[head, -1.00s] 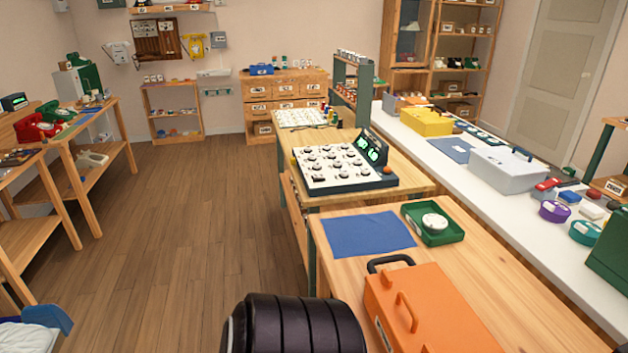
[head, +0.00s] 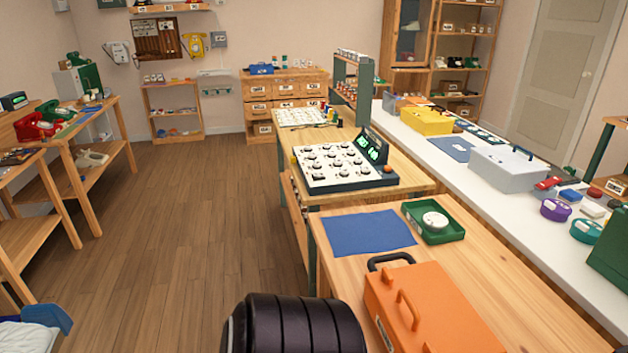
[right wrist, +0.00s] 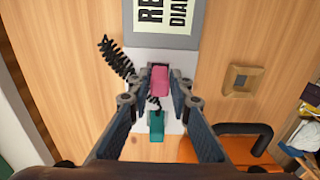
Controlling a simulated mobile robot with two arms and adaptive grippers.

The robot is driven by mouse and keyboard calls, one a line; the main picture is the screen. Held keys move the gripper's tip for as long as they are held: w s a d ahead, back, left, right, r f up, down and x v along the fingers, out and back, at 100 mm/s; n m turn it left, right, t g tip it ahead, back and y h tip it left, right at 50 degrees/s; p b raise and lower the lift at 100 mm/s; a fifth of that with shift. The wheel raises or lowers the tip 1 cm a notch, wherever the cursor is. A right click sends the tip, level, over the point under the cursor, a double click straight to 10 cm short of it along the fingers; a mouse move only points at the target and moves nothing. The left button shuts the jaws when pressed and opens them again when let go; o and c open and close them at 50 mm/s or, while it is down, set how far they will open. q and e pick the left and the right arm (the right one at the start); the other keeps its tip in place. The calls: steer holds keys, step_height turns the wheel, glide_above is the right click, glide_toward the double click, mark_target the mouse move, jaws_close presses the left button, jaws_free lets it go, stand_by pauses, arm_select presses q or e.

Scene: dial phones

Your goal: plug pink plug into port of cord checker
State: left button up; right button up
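The pink plug (right wrist: 159,82) shows in the right wrist view, over a pale plate between the tips of my right gripper (right wrist: 161,76). The fingertips are close to its two sides; whether they press on it I cannot tell. A teal plug (right wrist: 156,123) lies below it in the picture. A black coiled cord (right wrist: 116,57) runs at the upper left. A small brown square frame with a dark recess (right wrist: 240,80) is on the wood to the right; I cannot tell whether it is the cord checker's port. My left gripper is not in view.
A grey device with a printed label (right wrist: 168,14) is at the top of the wrist view. An orange case (head: 425,305) stands on the near bench beside a blue mat (head: 366,232) and a green tray (head: 434,222). A white panel with knobs (head: 335,168) is farther back.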

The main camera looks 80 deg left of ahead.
steer(key=shift+o, duration=0.6)
steer(key=shift+s+a, duration=0.25)
steer(key=o, duration=0.4)
steer(key=shift+o, duration=0.2)
